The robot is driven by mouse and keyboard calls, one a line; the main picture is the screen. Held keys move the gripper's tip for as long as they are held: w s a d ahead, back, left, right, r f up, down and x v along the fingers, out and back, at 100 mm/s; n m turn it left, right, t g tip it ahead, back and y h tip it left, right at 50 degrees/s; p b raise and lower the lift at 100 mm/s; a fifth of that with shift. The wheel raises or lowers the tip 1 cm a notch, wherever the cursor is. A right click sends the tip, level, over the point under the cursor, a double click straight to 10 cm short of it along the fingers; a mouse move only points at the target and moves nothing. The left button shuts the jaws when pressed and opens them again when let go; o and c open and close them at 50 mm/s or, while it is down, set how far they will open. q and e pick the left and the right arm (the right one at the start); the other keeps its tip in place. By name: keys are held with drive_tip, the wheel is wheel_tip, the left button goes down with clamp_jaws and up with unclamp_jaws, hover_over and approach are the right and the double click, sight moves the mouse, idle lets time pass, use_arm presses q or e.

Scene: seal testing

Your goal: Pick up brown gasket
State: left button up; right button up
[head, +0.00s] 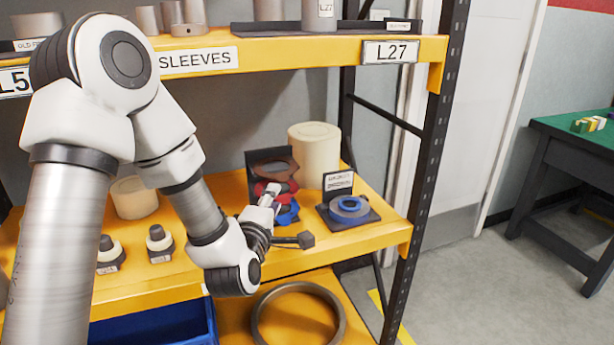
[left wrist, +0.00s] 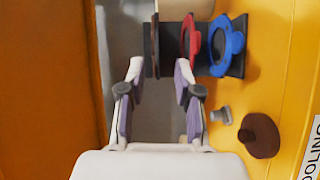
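The brown gasket (head: 276,166) hangs at the top of a dark stand on the middle shelf, above a red gasket (head: 280,183) and a blue gasket (head: 288,216). In the left wrist view the brown gasket (left wrist: 155,45) shows nearly edge-on, with the red gasket (left wrist: 190,42) and blue gasket (left wrist: 226,46) to its right. My left gripper (head: 270,194) is in front of the stand and partly covers the red gasket. In the left wrist view the left gripper (left wrist: 160,68) is open, its fingertips on either side of the brown gasket's line; contact cannot be told. My right gripper is out of view.
A cream cylinder (head: 315,152) stands behind the stand. A small stand with a blue ring (head: 349,207) is to its right. A large ring (head: 259,322) lies below.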

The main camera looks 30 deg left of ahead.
sight(281, 179)
use_arm(q)
drive_tip(key=shift+n, duration=0.3)
drive_tip(key=x, duration=0.5)
drive_tip(key=r+p+x, duration=0.1)
drive_tip(key=x, duration=0.2)
drive_tip(key=shift+w, duration=0.1)
clamp_jaws()
